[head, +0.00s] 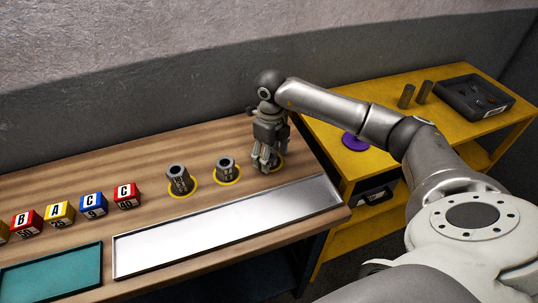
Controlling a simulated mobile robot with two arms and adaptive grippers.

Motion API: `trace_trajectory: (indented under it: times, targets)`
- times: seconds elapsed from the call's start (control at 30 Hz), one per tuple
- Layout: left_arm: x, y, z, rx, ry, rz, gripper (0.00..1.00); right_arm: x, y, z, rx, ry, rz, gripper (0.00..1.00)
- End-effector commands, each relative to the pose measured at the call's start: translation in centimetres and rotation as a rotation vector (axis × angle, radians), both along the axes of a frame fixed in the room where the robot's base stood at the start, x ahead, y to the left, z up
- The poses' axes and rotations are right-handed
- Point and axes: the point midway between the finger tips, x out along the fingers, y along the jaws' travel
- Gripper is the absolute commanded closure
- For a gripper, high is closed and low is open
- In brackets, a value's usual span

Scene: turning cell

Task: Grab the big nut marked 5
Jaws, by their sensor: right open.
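Two dark grey nuts stand on yellow rings on the wooden bench: a bigger left nut (179,181) and a smaller middle nut (226,170). Both carry pale markings too small to read, so I cannot tell which is marked 5. A third yellow ring (279,163) shows at the right, partly hidden by my right gripper. My right gripper (265,166) points down over that ring with its fingers open. Whether a nut stands between its fingers is hidden. My left gripper is out of view.
A long silver tray (325,197) lies along the bench's front, with a teal tray (45,278) to its left. Several lettered blocks (92,206) line the left side. A yellow table (465,132) at the right holds a dark bin (456,99), two dark cylinders (406,97) and a purple disc (354,142).

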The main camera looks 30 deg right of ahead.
Motion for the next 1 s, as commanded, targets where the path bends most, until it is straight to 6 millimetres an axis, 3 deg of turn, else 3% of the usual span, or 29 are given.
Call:
trace_trajectory:
  times: [0.23, 0.67, 1.0]
  targets:
    - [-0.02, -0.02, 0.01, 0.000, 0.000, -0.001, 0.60, 0.03, 0.02, -0.25, 0.000, -0.002, 0.001, 0.34]
    - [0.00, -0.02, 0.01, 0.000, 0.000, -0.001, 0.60, 0.03, 0.03, -0.21, 0.001, -0.002, 0.001, 0.89]
    - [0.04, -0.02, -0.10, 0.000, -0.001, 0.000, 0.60, 0.10, 0.02, 0.26, 0.001, -0.004, 0.000, 0.89]
